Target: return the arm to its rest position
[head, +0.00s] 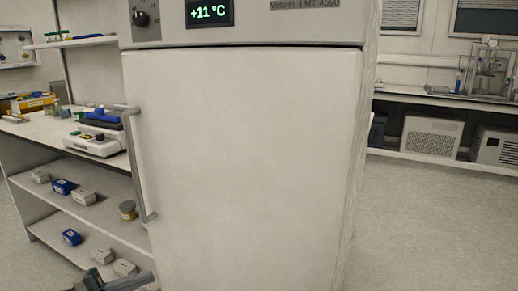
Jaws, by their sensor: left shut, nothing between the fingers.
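A small dark grey part of my left gripper (96,279) shows at the bottom left edge of the head view. It is low, in front of the lower shelf and left of the cabinet, with no object seen in it. It is shut. Most of my left arm is out of the picture. My right gripper is not in view.
A tall white cabinet (245,160) with a shut door fills the middle; its display (209,12) reads +11 °C. Its vertical handle (139,165) sticks out at the left. Shelves (105,190) with small boxes stand left. Open floor (430,220) lies right.

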